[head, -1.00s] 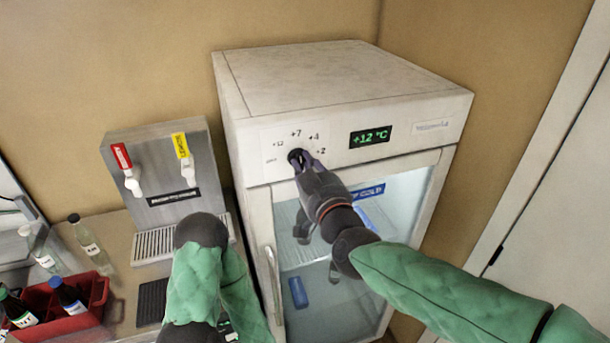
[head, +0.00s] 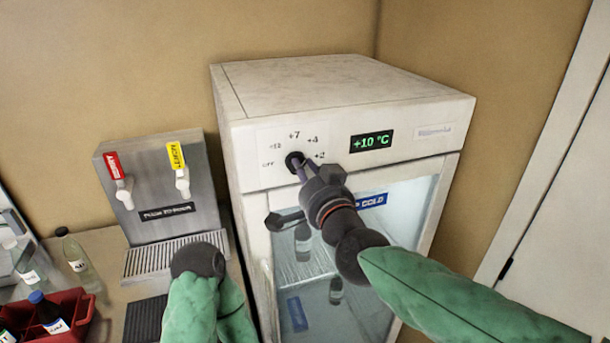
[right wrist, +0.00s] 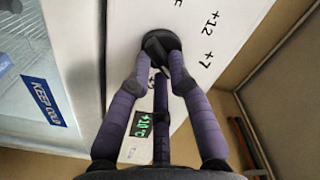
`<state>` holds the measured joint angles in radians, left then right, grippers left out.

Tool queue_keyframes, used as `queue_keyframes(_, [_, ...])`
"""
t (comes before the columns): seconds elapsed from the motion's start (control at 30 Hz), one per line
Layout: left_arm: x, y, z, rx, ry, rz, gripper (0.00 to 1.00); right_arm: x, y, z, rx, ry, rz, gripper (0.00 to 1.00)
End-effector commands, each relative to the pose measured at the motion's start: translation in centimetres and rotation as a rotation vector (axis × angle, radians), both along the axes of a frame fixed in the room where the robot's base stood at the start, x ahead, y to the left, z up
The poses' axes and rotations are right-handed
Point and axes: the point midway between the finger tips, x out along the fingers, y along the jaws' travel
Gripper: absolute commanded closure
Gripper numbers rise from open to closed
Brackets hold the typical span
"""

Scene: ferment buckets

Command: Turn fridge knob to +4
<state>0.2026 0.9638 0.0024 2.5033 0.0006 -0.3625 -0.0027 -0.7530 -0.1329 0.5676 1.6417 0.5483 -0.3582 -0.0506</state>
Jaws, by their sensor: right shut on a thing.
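The white fridge (head: 340,95) stands in the middle of the head view. Its dark round knob (head: 294,161) sits on the front panel among the marks OFF, +12, +7, +4 and +2. The green display (head: 371,141) reads +10 °C. My right gripper (head: 298,168) is shut on the knob; in the right wrist view its purple fingers close around the knob (right wrist: 160,43). The fingers hide much of the knob, and I cannot tell its exact pointer position. My left arm shows at the lower left, but its gripper fingers are not visible.
A tap unit (head: 160,190) with red and yellow labels stands left of the fridge above a drip grate (head: 172,257). Bottles and a red crate (head: 75,325) are at the lower left. The fridge's glass door is closed, with bottles inside.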

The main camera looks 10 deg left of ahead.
Motion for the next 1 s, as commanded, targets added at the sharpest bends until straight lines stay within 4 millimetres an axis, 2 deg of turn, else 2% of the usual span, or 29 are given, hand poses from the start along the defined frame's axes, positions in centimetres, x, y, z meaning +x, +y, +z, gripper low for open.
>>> queue_keyframes(0.67, [0.01,0.00,-0.39,0.000,0.000,0.000,0.60,0.02,0.00,-0.09,0.049,0.035,0.000,1.00])
queue_keyframes(0.7, [0.01,0.00,-0.39,0.000,0.000,0.000,0.60,0.02,0.00,-0.09,0.049,0.035,0.000,0.72])
queue_keyframes(0.77, [0.01,0.00,-0.39,0.000,0.000,0.000,0.60,0.02,0.00,-0.09,0.049,0.034,-0.001,0.56])
queue_keyframes(1.0, [0.01,0.00,-0.39,0.000,0.000,0.000,0.60,0.01,-0.01,-0.06,0.049,0.033,0.000,0.56])
